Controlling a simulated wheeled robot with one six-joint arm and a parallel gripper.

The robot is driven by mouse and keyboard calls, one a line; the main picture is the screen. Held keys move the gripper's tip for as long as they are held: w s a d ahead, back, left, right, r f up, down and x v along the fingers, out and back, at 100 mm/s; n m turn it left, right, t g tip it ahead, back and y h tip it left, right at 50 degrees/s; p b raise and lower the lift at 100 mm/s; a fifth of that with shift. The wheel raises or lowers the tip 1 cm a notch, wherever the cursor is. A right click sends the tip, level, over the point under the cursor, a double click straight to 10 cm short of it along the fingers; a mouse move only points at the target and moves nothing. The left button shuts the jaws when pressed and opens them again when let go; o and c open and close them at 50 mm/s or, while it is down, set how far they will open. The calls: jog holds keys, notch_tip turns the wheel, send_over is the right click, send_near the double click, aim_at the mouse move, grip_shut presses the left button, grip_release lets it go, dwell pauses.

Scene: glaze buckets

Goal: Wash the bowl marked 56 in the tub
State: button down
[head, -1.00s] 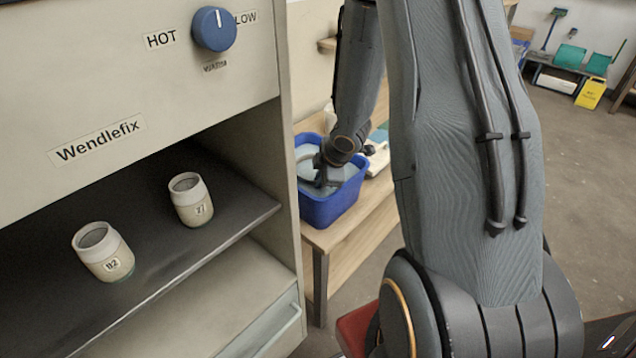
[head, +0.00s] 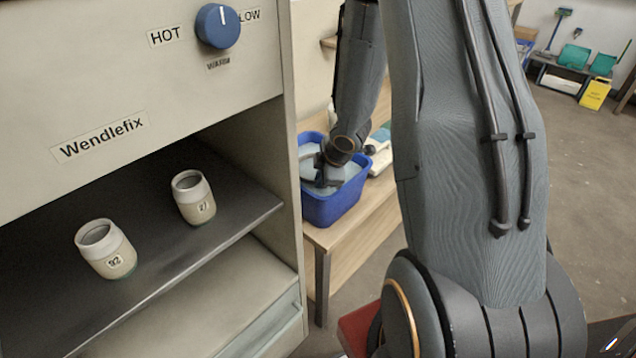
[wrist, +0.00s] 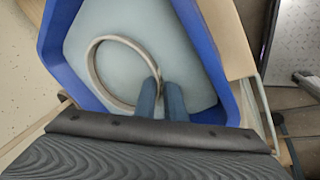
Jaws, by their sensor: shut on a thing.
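The blue tub (head: 335,208) stands on a wooden bench and holds grey-blue water; it also shows in the wrist view (wrist: 212,50). A bowl (wrist: 97,72) shows in the wrist view as a pale round rim, with the water's colour inside it. My gripper (wrist: 160,86) is shut on the near right part of that rim, inside the tub. In the head view my gripper (head: 322,180) reaches down into the tub and largely hides the bowl. No number can be read on the bowl.
Left of the tub stands a cabinet (head: 100,75) marked Wendlefix with a blue knob (head: 217,26). Two cream jars stand on its dark shelf, one marked 92 (head: 105,250), the other 27 (head: 193,198). The wooden bench (head: 345,245) has pale items behind the tub.

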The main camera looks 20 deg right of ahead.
jog(key=shift+d+p, duration=0.6)
jog(key=shift+d, duration=0.4)
jog(key=shift+a, duration=0.2)
jog(key=shift+a+b, duration=0.7)
jog(key=shift+a, duration=0.35)
jog(key=shift+d, duration=0.1)
jog(key=shift+d+p, duration=0.95)
jog(key=shift+d, duration=0.2)
jog(key=shift+a, duration=0.1)
jog(key=shift+a+b, duration=0.65)
jog(key=shift+a, duration=0.45)
jog(key=shift+d, duration=0.1)
